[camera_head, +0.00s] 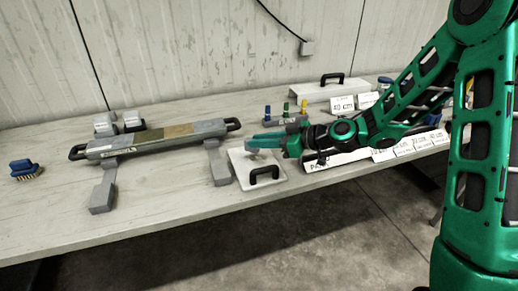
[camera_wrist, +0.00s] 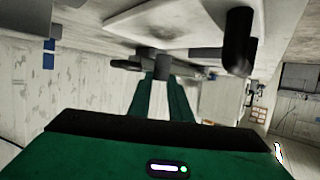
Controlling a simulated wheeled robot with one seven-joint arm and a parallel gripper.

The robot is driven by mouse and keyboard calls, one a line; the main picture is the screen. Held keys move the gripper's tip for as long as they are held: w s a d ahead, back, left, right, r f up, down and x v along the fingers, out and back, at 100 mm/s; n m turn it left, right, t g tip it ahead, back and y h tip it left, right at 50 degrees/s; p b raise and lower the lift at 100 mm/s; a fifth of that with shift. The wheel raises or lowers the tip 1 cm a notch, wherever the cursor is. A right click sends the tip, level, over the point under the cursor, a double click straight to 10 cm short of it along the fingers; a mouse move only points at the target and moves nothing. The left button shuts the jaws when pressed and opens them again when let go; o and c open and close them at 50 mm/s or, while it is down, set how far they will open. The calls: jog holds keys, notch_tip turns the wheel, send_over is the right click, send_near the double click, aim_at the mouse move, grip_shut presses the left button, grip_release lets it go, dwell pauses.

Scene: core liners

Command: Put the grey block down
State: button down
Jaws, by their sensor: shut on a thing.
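My gripper (camera_head: 252,143) is over the white board with a black handle (camera_head: 240,176), near the middle of the table. Its green fingers also show in the wrist view (camera_wrist: 161,88). They are shut on a small grey block (camera_wrist: 162,64) at their tips. In the head view the block shows only as a small grey bit (camera_head: 253,154) below the fingertips. I cannot tell whether it touches the board. The board also fills the top of the wrist view (camera_wrist: 150,14).
A long grey core tray (camera_head: 157,137) with black end handles rests on grey supports (camera_head: 103,195) to the left. A blue brush (camera_head: 25,168) lies at far left. Coloured pegs in a holder (camera_head: 284,121), a white lidded case (camera_head: 310,92) and number cards (camera_head: 403,147) are behind and right.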

jog(key=shift+f, duration=1.35)
jog(key=c, duration=1.6)
grip_release()
jog(key=shift+f, duration=0.1)
jog(key=shift+s+d+r, duration=0.2)
jog(key=shift+d+r, duration=0.1)
jog(key=shift+d, duration=0.15)
jog(key=v, duration=1.1)
jog(key=shift+f, duration=0.1)
